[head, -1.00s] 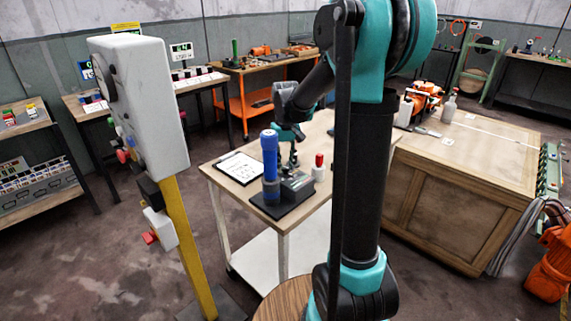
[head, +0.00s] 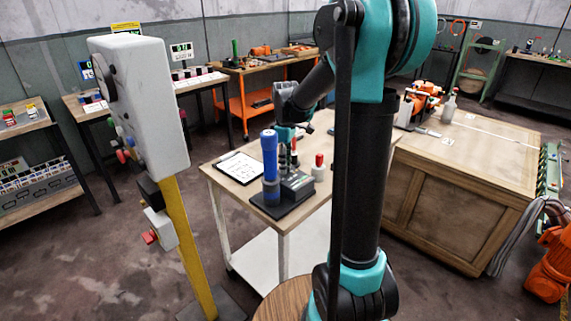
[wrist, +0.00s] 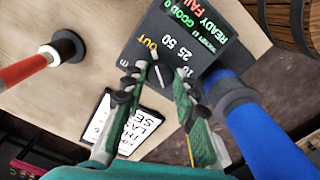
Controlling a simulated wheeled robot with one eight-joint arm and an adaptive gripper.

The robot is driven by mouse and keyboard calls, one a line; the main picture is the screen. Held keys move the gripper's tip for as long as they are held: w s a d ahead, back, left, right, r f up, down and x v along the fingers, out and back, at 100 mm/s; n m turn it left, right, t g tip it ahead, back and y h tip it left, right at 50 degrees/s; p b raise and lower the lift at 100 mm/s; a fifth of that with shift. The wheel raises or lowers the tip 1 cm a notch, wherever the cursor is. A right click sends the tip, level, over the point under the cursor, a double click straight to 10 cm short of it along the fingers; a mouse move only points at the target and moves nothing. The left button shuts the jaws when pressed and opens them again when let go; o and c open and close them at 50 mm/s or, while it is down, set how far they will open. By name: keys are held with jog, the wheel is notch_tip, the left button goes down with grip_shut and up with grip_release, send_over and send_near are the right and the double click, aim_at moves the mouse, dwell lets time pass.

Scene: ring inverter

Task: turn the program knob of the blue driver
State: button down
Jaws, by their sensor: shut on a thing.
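The blue driver (head: 270,155) stands upright on its dark base at the near end of the small table; its blue body also shows at lower right in the wrist view (wrist: 262,130). A dark panel box (head: 297,186) sits beside it. In the wrist view the panel (wrist: 165,45) carries the marks 10, 25, 50 and OUT, and a READY/FAIL/GOOD display (wrist: 200,25).
A red-topped white piece (head: 319,168) stands right of the panel; a clipboard sheet (head: 240,167) lies to the left. A yellow post with a grey box (head: 140,100) stands at the near left. A wooden cabinet (head: 450,200) is to the right.

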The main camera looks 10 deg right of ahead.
jog(key=shift+n, duration=0.5)
jog(key=c, duration=1.2)
grip_release()
notch_tip(320, 180, up, 12)
